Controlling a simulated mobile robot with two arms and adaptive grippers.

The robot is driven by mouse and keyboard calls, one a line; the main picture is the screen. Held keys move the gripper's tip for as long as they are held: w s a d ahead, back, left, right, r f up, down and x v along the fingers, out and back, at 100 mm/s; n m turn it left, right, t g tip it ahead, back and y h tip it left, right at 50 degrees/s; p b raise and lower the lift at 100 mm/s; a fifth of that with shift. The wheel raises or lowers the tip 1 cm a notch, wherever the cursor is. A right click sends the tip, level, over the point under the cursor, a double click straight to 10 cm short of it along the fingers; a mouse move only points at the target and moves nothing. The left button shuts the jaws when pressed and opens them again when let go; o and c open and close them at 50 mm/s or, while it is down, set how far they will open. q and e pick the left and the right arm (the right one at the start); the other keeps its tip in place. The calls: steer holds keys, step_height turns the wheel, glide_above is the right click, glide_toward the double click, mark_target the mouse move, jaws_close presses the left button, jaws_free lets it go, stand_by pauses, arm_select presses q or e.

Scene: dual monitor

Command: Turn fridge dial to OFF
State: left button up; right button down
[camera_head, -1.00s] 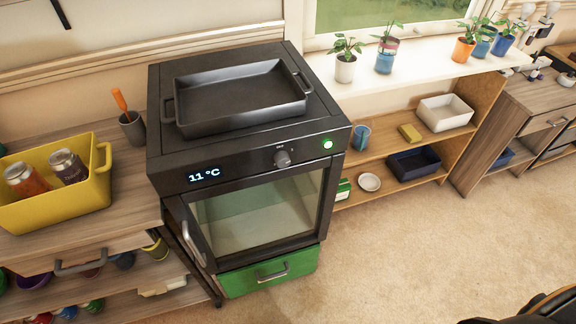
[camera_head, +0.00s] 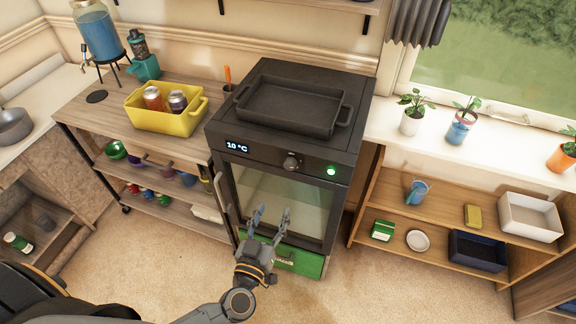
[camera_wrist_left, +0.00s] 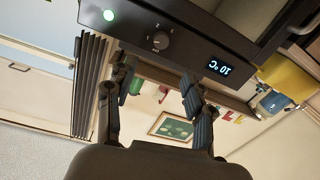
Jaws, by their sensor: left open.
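The fridge (camera_head: 228,178) is a black cabinet with a glass door, a display reading 10 °C (camera_head: 237,147) and a lit green light (camera_head: 331,170). Its round dark dial (camera_head: 292,162) sits on the front panel between display and light. In the left wrist view the dial (camera_wrist_left: 160,40) shows upside down beyond the fingers, with small marks around it. My left gripper (camera_head: 270,215) is open and empty, in front of the fridge door and below the dial, apart from it. Its two fingers also show in the left wrist view (camera_wrist_left: 152,100). My right gripper is not in view.
A black tray (camera_head: 247,110) lies on top of the fridge. A wooden table with a yellow bin (camera_head: 190,122) stands to the left. A low shelf (camera_head: 440,225) with small items stands to the right. Carpet in front is free.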

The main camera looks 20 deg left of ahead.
arm_select(q)
glide_toward(289, 168)
steer(key=w, duration=0.8)
steer(key=shift+a+p, duration=0.1)
steer(key=shift+p, duration=0.3)
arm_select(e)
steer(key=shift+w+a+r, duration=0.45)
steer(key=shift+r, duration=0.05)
arm_select(q)
steer(key=c, duration=1)
jaws_close()
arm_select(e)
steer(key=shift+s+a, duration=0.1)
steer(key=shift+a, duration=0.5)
